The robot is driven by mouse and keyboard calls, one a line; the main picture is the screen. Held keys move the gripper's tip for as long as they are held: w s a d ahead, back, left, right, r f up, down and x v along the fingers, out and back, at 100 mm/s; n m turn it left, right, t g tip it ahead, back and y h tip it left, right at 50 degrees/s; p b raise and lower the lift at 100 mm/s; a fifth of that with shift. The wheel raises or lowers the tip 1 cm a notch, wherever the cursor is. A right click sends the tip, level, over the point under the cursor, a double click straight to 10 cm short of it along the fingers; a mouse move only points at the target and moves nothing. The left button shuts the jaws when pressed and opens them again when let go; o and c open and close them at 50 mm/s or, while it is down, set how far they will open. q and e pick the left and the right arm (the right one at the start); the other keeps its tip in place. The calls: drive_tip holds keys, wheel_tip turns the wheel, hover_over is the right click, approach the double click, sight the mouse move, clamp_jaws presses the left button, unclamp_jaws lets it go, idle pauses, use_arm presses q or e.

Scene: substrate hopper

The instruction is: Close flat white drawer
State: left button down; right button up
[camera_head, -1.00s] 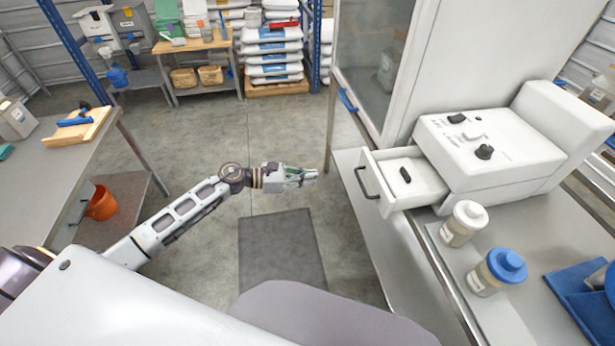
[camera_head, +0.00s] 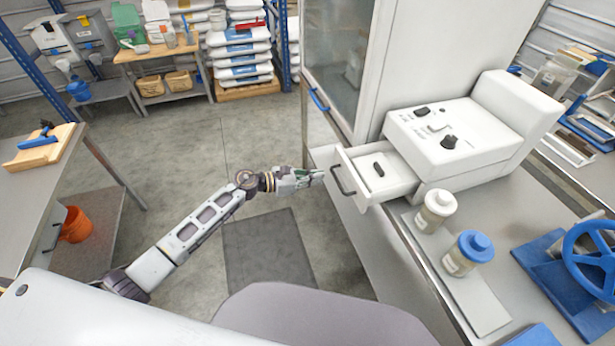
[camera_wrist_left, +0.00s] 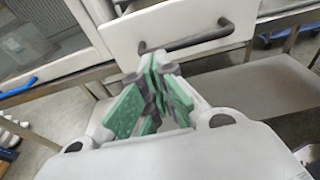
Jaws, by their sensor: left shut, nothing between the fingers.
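The flat white drawer (camera_head: 405,181) is pulled out of the white machine (camera_head: 455,140) on the right-hand bench. A small dark item (camera_head: 378,169) lies in it. Its dark bar handle (camera_head: 342,180) faces my left gripper (camera_head: 319,178). In the left wrist view the drawer front (camera_wrist_left: 160,20) and handle (camera_wrist_left: 188,41) stand just beyond the green-padded fingers (camera_wrist_left: 150,75). My left gripper is shut and empty, close in front of the handle. I cannot tell whether it touches the handle. My right gripper is not in view.
A white-lidded jar (camera_head: 436,210) and a blue-lidded jar (camera_head: 467,254) stand on the bench near the drawer. A glass-doored cabinet (camera_head: 345,50) with a blue handle (camera_head: 319,99) stands behind. The floor (camera_head: 200,145) around my left arm is mostly clear.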

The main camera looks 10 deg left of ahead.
use_arm(q)
drive_tip(key=shift+x, duration=1.1)
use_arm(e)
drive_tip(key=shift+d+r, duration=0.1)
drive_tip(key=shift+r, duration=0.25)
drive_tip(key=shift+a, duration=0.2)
use_arm(q)
drive_tip(key=shift+d, duration=0.1)
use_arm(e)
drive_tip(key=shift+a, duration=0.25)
